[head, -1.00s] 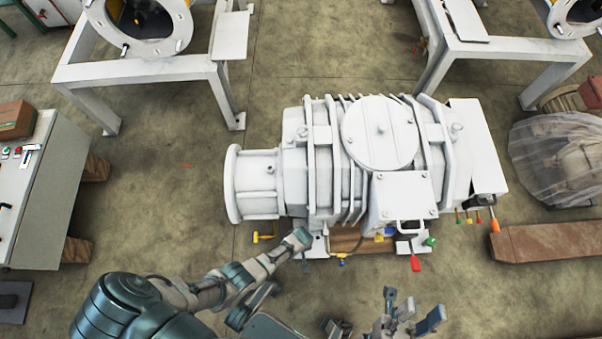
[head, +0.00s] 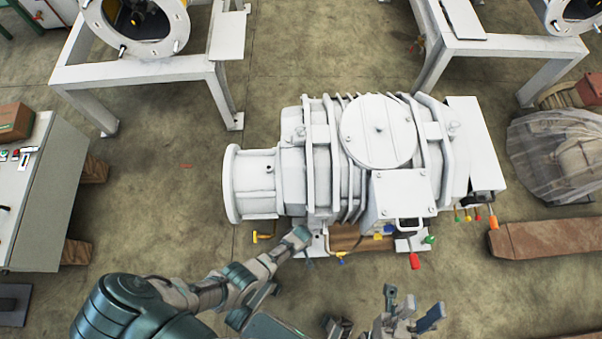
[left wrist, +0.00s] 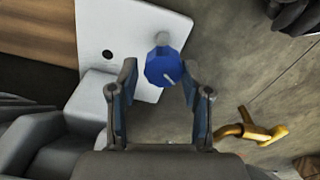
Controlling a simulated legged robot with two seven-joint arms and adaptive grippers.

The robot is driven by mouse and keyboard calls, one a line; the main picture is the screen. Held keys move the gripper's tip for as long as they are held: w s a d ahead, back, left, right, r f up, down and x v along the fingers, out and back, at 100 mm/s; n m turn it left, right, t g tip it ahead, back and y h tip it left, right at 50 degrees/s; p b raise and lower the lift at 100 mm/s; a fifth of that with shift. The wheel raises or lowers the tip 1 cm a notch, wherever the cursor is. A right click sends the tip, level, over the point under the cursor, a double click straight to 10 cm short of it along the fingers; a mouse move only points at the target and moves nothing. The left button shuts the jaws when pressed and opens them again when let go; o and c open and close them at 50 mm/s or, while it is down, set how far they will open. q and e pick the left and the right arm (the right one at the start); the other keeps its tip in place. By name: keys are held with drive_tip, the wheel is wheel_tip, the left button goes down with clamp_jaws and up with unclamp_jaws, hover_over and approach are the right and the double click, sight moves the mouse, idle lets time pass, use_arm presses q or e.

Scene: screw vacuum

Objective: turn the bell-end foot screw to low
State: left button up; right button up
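The bell-end foot screw has a blue knob with a white pointer line (left wrist: 164,68), seen in the left wrist view beside the edge of a white foot plate (left wrist: 115,30). My left gripper (left wrist: 159,74) is open, with one finger on each side of the knob; whether either finger touches it I cannot tell. In the head view my left gripper (head: 299,240) is at the pump's near left foot, below the bell-shaped end flange (head: 232,184), and the knob is hidden there. My right gripper (head: 412,308) is open and empty in front of the pump.
The white vacuum pump (head: 380,130) fills the middle. A yellow handle (left wrist: 250,128) lies right of the left gripper; it also shows in the head view (head: 262,237). A red handle (head: 414,261) and a green knob (head: 429,239) are near the other foot. Bare floor lies left.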

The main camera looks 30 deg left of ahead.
use_arm(q)
drive_tip(key=shift+o, duration=0.6)
drive_tip(key=shift+w, duration=0.1)
drive_tip(key=shift+s, duration=0.2)
wheel_tip(320, 180, up, 12)
idle(0.4)
